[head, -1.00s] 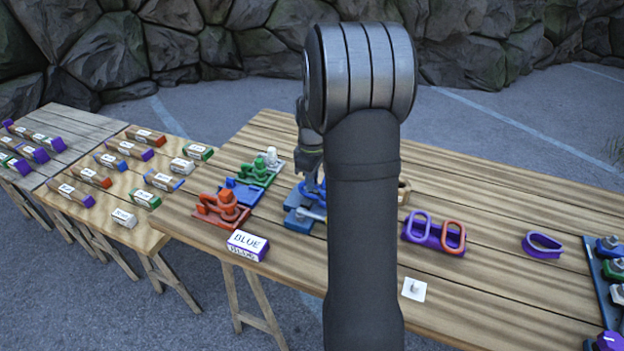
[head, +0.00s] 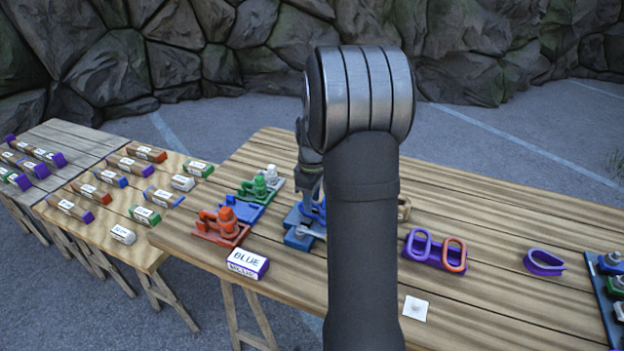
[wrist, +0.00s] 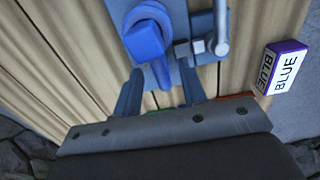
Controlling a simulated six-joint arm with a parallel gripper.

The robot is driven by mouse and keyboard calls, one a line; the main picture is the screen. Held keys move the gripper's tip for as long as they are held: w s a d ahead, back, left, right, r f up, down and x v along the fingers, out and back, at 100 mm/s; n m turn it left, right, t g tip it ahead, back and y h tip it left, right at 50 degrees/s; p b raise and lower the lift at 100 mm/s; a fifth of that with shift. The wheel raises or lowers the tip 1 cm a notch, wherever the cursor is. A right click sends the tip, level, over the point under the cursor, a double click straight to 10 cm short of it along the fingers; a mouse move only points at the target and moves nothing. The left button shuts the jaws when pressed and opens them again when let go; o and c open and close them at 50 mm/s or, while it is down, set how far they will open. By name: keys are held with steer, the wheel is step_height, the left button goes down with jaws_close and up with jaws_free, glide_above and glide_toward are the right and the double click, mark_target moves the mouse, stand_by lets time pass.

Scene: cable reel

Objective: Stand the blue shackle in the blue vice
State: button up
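The blue vice (head: 299,238) stands on the wooden table, partly hidden behind my arm in the head view. The wrist view shows its flat plate (wrist: 180,22) and its rod handle (wrist: 221,28). The brighter blue shackle (wrist: 147,42) is over the plate beside the vice's jaw block and handle; whether it is seated cannot be told. In the head view only a sliver of bright blue shows by my arm. My gripper (wrist: 162,92) is just short of the shackle, its two fingers spread with clear gaps on both sides of the shackle's lower end.
A purple-and-white block marked BLUE (head: 247,263) stands at the table's front edge. Orange (head: 222,226) and green (head: 261,184) fixtures stand left of the vice.

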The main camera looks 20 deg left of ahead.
step_height(320, 180, up, 17)
stand_by(0.4)
step_height(320, 180, down, 18)
steer(key=shift+r, duration=0.3)
stand_by(0.4)
